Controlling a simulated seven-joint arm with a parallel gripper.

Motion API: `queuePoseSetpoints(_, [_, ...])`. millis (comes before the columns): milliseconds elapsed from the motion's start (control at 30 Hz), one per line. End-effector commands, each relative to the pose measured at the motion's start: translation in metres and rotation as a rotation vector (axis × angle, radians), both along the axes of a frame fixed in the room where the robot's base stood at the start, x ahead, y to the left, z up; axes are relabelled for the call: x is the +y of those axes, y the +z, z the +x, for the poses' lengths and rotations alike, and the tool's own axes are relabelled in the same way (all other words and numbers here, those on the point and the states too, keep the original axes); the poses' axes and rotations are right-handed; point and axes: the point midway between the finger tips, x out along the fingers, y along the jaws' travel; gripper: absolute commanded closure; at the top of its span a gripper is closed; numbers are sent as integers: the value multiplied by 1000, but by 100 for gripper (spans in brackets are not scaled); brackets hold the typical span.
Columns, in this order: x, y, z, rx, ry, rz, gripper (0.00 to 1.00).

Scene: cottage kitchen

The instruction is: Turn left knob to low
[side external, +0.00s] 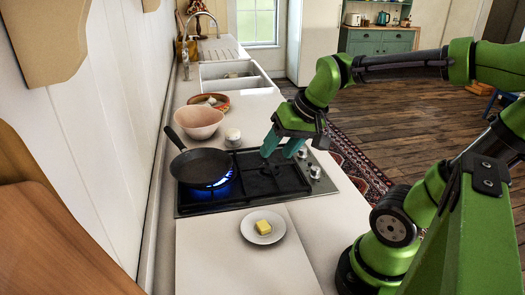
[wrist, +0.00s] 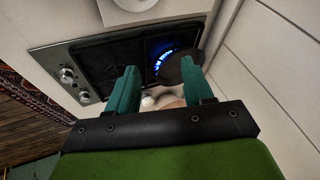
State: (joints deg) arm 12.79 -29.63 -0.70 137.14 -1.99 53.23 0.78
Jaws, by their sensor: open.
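The black gas cooktop (side external: 264,180) has two silver knobs along its right edge, a farther knob (side external: 303,152) and a nearer knob (side external: 315,172). In the wrist view the knobs show at the left of the cooktop, one upper (wrist: 67,75) and one lower (wrist: 84,97). Their settings are too small to read. A blue flame (side external: 213,187) burns under the dark frying pan (side external: 200,163) on the left burner. My gripper (side external: 280,150) is open and empty, with its teal fingers pointing down above the far right part of the cooktop. It appears apart from both knobs.
A plate (side external: 246,232) with butter (side external: 263,227) sits on the near counter. A pink bowl (side external: 199,122), a small white jar (side external: 232,137) and an orange dish (side external: 207,102) stand beyond the cooktop. The sink (side external: 262,80) is farther back. The counter edge lies right of the knobs.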

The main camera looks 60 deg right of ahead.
Motion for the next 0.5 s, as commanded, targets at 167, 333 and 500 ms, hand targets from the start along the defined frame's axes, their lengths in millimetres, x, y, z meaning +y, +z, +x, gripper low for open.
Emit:
queuePoseSetpoints(167, [-101, -16, 24, 192, -352, 70, 41])
queuePoseSetpoints(333, [-195, -36, 18, 351, -694, 154, 41])
queuePoseSetpoints(500, [-257, -48, 5, 452, -963, 211, 41])
